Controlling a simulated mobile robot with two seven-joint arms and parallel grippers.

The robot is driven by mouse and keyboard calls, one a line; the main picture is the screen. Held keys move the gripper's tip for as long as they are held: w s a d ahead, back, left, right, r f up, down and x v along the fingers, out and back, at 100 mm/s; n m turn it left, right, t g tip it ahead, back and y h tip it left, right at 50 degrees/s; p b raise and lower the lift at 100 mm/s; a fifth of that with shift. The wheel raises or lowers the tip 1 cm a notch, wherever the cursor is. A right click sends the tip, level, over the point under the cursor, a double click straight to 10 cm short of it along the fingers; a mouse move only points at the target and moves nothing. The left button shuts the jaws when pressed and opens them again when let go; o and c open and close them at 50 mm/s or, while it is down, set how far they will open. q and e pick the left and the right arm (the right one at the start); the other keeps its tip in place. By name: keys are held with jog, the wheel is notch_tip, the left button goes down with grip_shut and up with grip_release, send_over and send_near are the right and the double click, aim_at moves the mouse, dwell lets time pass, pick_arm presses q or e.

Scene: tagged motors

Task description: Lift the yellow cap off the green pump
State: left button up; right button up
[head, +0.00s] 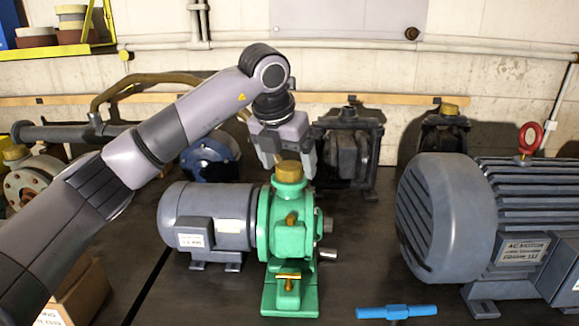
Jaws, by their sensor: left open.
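The green pump (277,232) stands on the dark table at the middle, joined to a grey motor on its left. The yellow cap (289,166) sits on the pump's upright green neck. My left gripper (287,163) is open just above and behind the cap, with a finger to each side of it. I cannot tell whether the fingers touch the cap. My right gripper is not in view.
A large grey AC motor (447,215) with a red ring on top stands at the right. A blue T-shaped tool (396,312) lies in front. Dark pumps (349,150) and a blue machine (209,158) stand behind. A cardboard box (82,296) is at the front left.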

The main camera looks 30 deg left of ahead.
pick_arm(q)
jog(key=c, duration=1.1)
notch_tip(320, 180, up, 19)
jog(key=p, duration=0.2)
notch_tip(320, 180, up, 4)
jog(key=p, duration=0.1)
send_over(288, 166)
